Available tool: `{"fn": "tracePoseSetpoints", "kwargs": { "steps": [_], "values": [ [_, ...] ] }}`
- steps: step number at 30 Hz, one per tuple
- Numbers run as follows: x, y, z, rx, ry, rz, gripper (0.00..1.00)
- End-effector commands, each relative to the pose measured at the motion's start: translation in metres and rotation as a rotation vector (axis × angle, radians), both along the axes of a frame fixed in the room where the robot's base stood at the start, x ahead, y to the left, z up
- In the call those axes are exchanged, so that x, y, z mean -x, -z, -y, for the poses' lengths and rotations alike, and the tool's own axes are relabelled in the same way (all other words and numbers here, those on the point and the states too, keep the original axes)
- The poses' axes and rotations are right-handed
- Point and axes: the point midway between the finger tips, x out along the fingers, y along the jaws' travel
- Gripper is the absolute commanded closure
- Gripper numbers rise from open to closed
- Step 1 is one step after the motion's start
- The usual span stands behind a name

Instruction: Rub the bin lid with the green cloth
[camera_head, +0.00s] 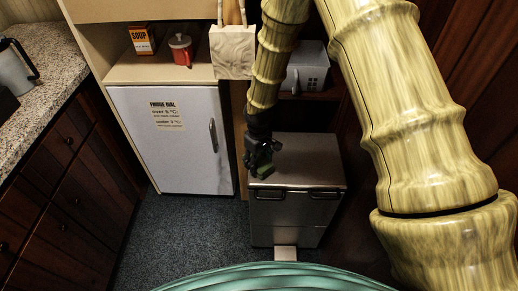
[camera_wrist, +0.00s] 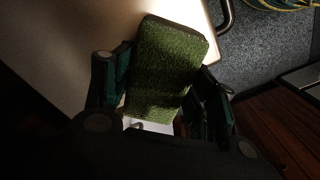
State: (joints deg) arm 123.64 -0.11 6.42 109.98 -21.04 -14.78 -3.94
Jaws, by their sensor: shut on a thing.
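The green cloth (camera_wrist: 165,65) is a thick, block-like textured pad between my gripper's fingers (camera_wrist: 160,95) in the wrist view. In the head view my gripper (camera_head: 257,160) is shut on the green cloth (camera_head: 263,163) at the left edge of the bin lid. The bin lid (camera_head: 308,160) is a flat metallic top on the grey bin (camera_head: 290,212). In the wrist view the pale lid (camera_wrist: 85,40) lies beneath the cloth. I cannot tell whether the cloth touches it.
A white fridge (camera_head: 170,140) with a notice stands left of the bin. A soup box (camera_head: 141,38) and a red canister (camera_head: 181,49) sit above it. A house-shaped container (camera_head: 307,66) is on the shelf behind the bin. A counter (camera_head: 50,70) lines the left; dark carpet (camera_head: 190,225) is clear.

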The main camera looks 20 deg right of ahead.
Motion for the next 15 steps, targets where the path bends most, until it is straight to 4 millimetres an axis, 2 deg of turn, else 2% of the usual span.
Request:
{"fn": "tracePoseSetpoints", "kwargs": {
  "steps": [2,5,12,15],
  "values": [
    [0.000,-0.003,0.006,0.000,-0.002,0.000,0.70],
    [0.000,0.003,0.011,0.001,-0.008,-0.002,0.70],
    [0.000,0.003,0.025,0.000,-0.017,0.000,0.69],
    [0.000,0.002,0.023,0.000,-0.019,-0.001,0.70]
  ]
}}
